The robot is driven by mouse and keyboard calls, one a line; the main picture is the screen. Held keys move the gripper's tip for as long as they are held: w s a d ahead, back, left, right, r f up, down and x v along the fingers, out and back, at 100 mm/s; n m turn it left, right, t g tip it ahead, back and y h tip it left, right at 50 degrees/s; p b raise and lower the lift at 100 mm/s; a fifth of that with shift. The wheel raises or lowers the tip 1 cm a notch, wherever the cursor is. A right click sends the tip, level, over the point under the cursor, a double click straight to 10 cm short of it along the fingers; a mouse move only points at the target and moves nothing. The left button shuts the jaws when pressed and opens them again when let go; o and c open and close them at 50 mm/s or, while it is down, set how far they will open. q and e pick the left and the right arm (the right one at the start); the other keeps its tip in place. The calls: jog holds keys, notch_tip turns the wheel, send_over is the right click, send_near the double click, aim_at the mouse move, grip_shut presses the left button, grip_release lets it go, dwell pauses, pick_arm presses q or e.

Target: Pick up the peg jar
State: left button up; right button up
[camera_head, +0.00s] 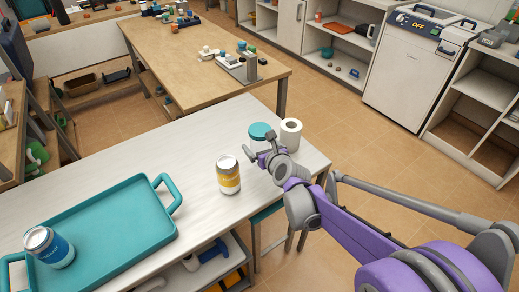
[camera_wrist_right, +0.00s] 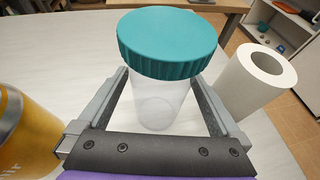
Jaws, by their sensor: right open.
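The peg jar, a clear jar with a ribbed teal lid (camera_head: 260,131), stands upright on the white table near its far right corner. It also fills the middle of the right wrist view (camera_wrist_right: 164,100). My right gripper (camera_head: 266,146) is open in front of the jar, low over the table. In the right wrist view its two fingers (camera_wrist_right: 160,88) lie on either side of the clear body, below the lid. Whether they touch the jar I cannot tell. My left gripper is not in view.
A white paper roll (camera_head: 291,136) stands just right of the jar. A yellow-and-white can (camera_head: 228,175) stands to the left of my gripper. A teal tray (camera_head: 110,226) with a blue can (camera_head: 48,247) lies farther left. A wooden table (camera_head: 190,62) stands behind.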

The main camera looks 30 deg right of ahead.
jog(key=c, duration=1.4)
jog(key=shift+r, duration=0.1)
